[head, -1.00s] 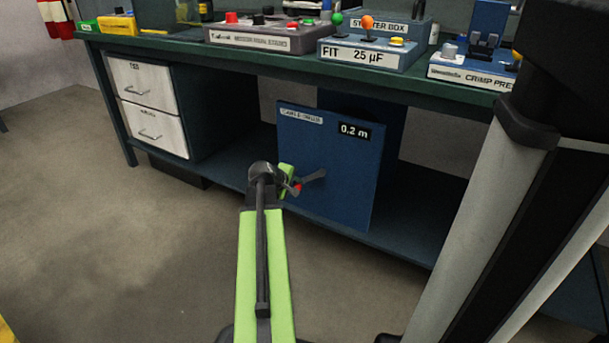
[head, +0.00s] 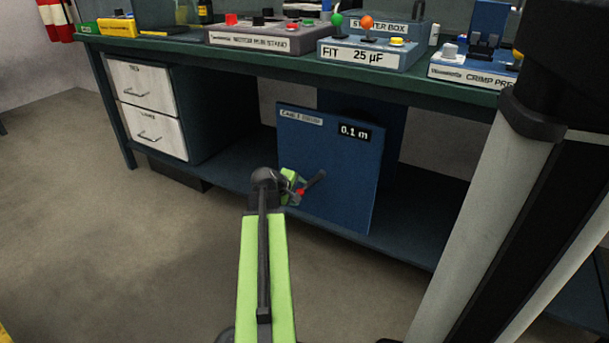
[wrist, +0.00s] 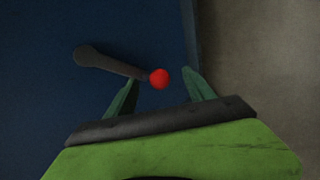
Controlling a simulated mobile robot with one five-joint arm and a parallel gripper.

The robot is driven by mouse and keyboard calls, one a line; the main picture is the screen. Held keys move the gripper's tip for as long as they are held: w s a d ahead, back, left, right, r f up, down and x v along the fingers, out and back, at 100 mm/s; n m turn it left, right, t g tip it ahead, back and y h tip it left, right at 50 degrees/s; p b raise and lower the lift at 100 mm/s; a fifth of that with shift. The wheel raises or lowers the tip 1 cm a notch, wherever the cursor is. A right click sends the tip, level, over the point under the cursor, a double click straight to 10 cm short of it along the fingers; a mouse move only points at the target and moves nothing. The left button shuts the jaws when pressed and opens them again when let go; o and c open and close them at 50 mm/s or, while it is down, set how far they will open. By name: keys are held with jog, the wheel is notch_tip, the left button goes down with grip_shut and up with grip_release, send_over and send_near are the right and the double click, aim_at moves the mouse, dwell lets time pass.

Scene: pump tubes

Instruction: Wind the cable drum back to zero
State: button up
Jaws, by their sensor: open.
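The cable drum unit is a blue panel (head: 335,160) under the bench, with a small display (head: 355,133) reading 0.1 m. Its dark crank arm (head: 313,185) ends in a red knob (head: 300,193). In the wrist view the crank arm (wrist: 108,62) runs from its pivot at upper left to the red knob (wrist: 160,78). My gripper (wrist: 162,84) is open, with one finger on each side of the knob. The left finger is close to the crank arm's end; I cannot tell whether it touches. In the head view my gripper (head: 294,190) is partly hidden behind my wrist.
The green bench top (head: 290,62) overhangs the panel and carries a motor run stand (head: 262,40), a 25 µF box (head: 370,54) and a crimp press (head: 474,70). White drawers (head: 147,105) stand at left. The floor (head: 130,240) in front is clear.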

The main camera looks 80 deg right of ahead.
jog(key=p+v, duration=0.5)
jog(key=v, duration=0.3)
dwell(0.5)
